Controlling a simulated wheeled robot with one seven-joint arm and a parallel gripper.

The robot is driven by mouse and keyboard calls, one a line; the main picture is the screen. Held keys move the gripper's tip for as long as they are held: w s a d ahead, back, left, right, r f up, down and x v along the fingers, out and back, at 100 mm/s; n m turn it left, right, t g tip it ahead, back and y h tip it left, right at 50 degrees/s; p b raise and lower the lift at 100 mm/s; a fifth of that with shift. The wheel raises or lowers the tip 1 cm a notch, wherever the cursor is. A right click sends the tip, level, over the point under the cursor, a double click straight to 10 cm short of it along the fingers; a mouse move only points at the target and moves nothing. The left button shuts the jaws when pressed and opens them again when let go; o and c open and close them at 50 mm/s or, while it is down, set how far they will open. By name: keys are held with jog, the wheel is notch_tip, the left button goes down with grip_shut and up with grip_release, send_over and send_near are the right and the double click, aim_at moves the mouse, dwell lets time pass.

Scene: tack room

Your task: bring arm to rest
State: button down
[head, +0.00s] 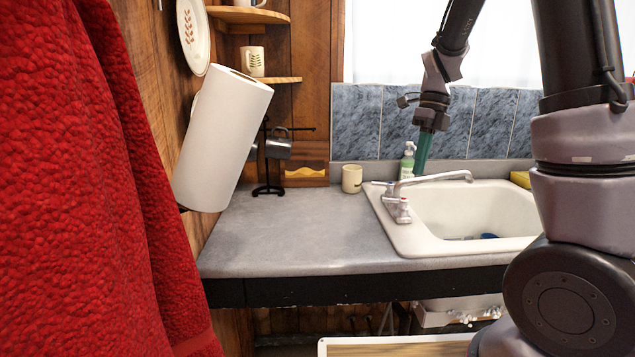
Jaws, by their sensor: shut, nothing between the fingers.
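My arm rises on the right of the head view, leaves the top edge and comes back down above the sink. My gripper (421,165) points downward, behind the faucet and close to the tiled backsplash. Its teal fingers look shut, with nothing seen between them. I cannot tell whether the tips touch anything.
A white sink (408,236) with a faucet (398,203) is set in the grey counter (290,232). A green soap bottle (407,160) and a cream mug (352,179) stand near the gripper. A paper towel roll (221,140) and red cloth (85,190) are left. The counter's front is clear.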

jog(key=s+r+n+t, duration=0.4)
jog(key=s+r+n, duration=0.2)
jog(key=n, duration=0.6)
jog(key=s+d+r+n+t, duration=0.1)
jog(key=s+r+n+t, duration=0.4)
jog(key=s+n, duration=0.5)
jog(key=r+n, duration=0.1)
jog(key=n, duration=0.1)
jog(key=shift+s+r+n, duration=0.15)
jog(key=shift+r+n, duration=0.15)
jog(key=shift+r, duration=0.1)
